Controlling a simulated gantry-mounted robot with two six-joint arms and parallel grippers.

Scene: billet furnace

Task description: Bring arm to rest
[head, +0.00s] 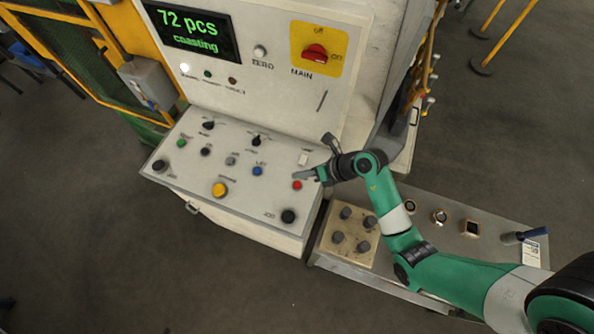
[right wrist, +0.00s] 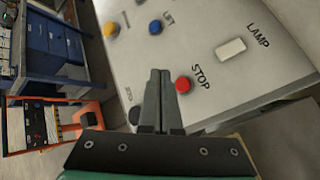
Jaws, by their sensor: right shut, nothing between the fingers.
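My right arm, green and grey, comes in from the lower right in the head view. Its gripper (head: 305,175) is over the right part of the sloped control panel (head: 200,183), close to the red STOP button (head: 297,185). In the right wrist view the gripper's fingers (right wrist: 157,85) are together with nothing between them, and the red button (right wrist: 183,85) shows just right of the tips. I cannot tell whether the fingers touch the panel. My left gripper is not in view.
The display (head: 190,32) reads "72 pcs coasting". The red MAIN switch (head: 315,54) sits on a yellow plate. A blue button (head: 257,171), yellow button (head: 219,189) and white lamp switch (head: 304,160) are on the panel. A side bench (head: 350,265) with knobs lies below my right arm.

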